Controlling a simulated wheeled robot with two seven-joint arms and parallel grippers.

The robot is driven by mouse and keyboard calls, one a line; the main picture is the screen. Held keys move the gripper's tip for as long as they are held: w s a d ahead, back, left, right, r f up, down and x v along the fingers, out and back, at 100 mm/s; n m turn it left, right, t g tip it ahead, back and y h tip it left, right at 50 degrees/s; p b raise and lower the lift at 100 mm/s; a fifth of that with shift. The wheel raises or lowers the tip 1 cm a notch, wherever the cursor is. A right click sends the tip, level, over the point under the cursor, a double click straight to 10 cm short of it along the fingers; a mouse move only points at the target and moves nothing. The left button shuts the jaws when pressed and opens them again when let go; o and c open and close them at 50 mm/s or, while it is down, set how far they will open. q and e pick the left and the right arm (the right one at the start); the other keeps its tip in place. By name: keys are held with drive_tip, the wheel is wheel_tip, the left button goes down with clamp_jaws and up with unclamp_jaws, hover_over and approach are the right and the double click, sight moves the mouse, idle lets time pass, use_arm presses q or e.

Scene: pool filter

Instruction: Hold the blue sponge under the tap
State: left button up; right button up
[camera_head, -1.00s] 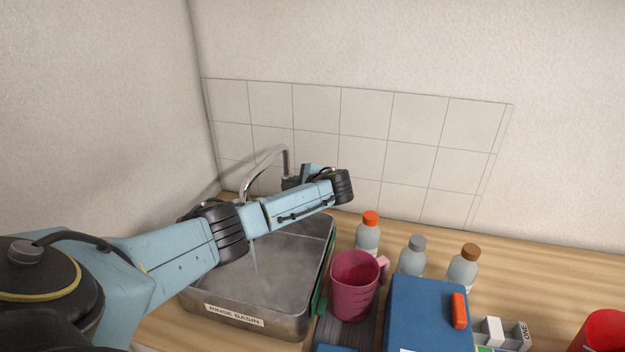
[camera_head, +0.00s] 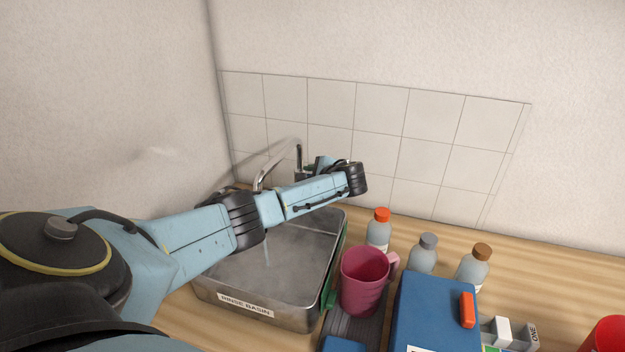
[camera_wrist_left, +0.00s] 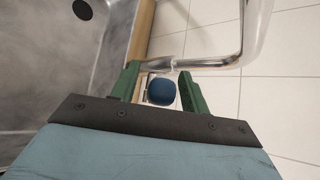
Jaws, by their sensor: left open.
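Contact with the knob cannot be told. In the head view my left forearm reaches across the basin and its wrist hides most of the gripper. A blue piece (camera_head: 345,344), perhaps the sponge, is cut off at the bottom edge. My right gripper is out of view.
A pink mug (camera_head: 362,284) stands right of the basin on a dark ribbed tray (camera_head: 349,326). A blue case (camera_head: 435,300) with an orange latch is beside it. Several capped bottles (camera_head: 422,254) stand behind. A red container (camera_head: 607,335) is at the lower right.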

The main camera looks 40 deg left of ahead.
use_arm(q)
drive_tip(key=v, duration=1.3)
drive_tip(key=shift+d, duration=0.15)
